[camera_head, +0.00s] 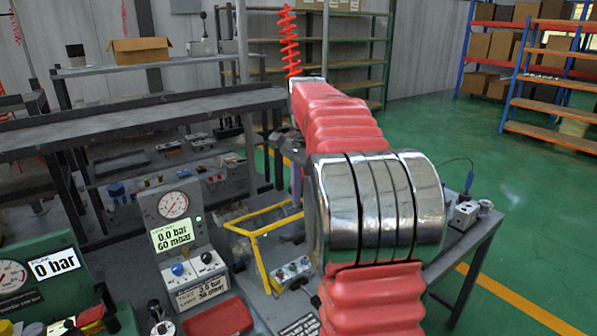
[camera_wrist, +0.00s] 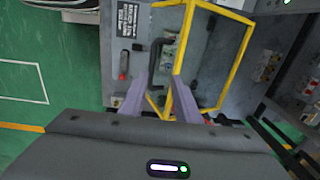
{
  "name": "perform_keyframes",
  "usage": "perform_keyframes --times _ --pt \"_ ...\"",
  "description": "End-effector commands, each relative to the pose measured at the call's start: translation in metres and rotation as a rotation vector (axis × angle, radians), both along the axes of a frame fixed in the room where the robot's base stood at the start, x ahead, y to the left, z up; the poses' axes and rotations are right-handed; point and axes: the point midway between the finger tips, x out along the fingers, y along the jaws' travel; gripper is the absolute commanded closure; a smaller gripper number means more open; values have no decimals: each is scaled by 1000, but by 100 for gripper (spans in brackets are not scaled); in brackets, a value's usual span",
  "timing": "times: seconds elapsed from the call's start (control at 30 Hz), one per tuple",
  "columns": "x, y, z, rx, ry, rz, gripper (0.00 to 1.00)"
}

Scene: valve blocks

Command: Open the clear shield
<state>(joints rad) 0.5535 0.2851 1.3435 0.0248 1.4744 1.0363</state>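The clear shield has a yellow frame (camera_head: 256,246) and stands on the bench left of my arm in the head view. In the wrist view its yellow frame (camera_wrist: 178,45) spans the upper middle, with a see-through panel to the right. How far it is tilted is hard to tell. My gripper (camera_wrist: 156,90) shows two purple fingers, spread apart, with part of the yellow frame between or beyond them. I cannot tell whether they touch it. In the head view my arm hides most of the gripper. A black curved bar (camera_wrist: 154,62) lies just ahead of the fingers.
A gauge panel (camera_head: 172,207) with a display and switches stands left of the shield. A red tray (camera_head: 218,318) sits in front of it. A small switch box (camera_head: 292,272) is close to the shield. Green floor (camera_head: 480,130) is open at the right.

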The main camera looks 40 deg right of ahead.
Motion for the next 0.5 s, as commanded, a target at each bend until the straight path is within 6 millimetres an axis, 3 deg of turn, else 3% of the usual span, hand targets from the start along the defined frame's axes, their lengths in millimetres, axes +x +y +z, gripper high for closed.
perform_keyframes --times 0.5 --pt "7 0 25 0 0 0 71"
